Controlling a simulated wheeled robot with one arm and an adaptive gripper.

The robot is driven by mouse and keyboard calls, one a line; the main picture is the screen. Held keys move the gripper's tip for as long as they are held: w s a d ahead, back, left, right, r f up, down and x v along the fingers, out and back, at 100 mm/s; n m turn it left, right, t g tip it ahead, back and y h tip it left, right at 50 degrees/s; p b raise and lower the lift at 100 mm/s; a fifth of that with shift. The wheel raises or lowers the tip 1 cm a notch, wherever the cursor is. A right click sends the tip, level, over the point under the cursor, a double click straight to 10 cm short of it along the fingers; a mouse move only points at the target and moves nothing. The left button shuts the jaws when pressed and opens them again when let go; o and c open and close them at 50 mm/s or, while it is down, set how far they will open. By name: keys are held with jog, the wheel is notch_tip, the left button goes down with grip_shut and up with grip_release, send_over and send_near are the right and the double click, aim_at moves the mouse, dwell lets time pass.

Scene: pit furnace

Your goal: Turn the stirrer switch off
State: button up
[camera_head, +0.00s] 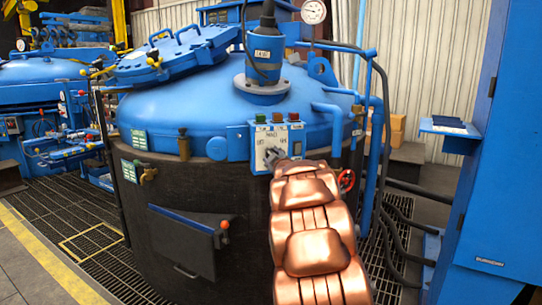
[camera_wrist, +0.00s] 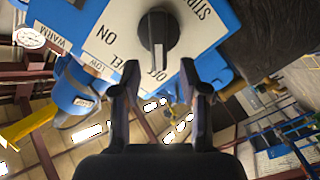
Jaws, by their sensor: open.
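The stirrer switch is a black rotary knob (camera_wrist: 158,30) on a white plate (camera_wrist: 125,30) lettered "STIRR..." and "ON" in the wrist view. Its bar stands roughly vertical in the picture, with a pale mark at the lower end. Other lettering below the knob is partly cut; I cannot tell the setting surely. My gripper (camera_wrist: 161,85) is open, its two dark fingers apart below the knob with nothing between them.
The blue-domed furnace (camera_head: 200,105) has several coloured buttons (camera_head: 277,117) above the plate. A red handwheel (camera_head: 346,180) and blue pipes (camera_head: 376,120) stand right of it. A blue cabinet (camera_head: 500,190) is at far right. Grating floor (camera_head: 70,225) is open at left.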

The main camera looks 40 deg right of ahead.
jog(key=v, duration=0.8)
jog(key=shift+s+a, duration=0.2)
jog(key=shift+s, duration=0.05)
dwell(0.4)
